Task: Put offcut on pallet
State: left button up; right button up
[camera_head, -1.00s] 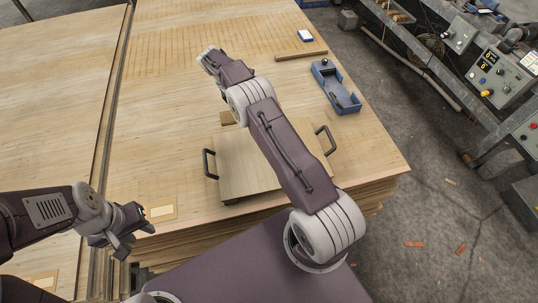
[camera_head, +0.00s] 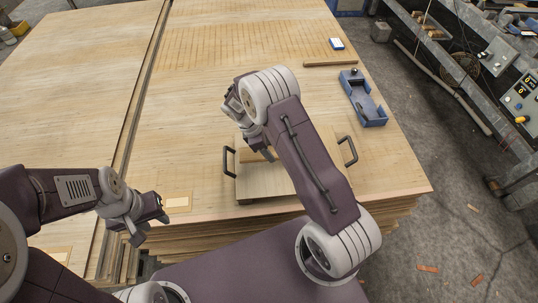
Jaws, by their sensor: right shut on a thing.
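A pale wooden board with two dark handles (camera_head: 264,187), which I take for the pallet, lies near the front edge of the veneer stack. A small tan wooden piece (camera_head: 258,155), apparently the offcut, shows over the board's left half, partly hidden by my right gripper. My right gripper (camera_head: 266,152) points down there and is shut on this piece. I cannot tell whether the piece touches the board. My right arm hides much of the board's right half. My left gripper (camera_head: 150,222) is open and empty at the stack's front edge, left of the board.
The veneer stack (camera_head: 205,100) is mostly clear behind the board. A blue tool (camera_head: 364,100), a brown stick (camera_head: 330,64) and a blue-and-white block (camera_head: 336,44) lie at its right side. A pale yellow label (camera_head: 178,202) lies near my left gripper. A machine with controls (camera_head: 520,95) stands at right.

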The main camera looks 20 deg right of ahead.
jog(key=shift+f, duration=2)
jog(key=o, duration=1.5)
jog(key=shift+f, duration=0.1)
jog(key=shift+c, duration=0.2)
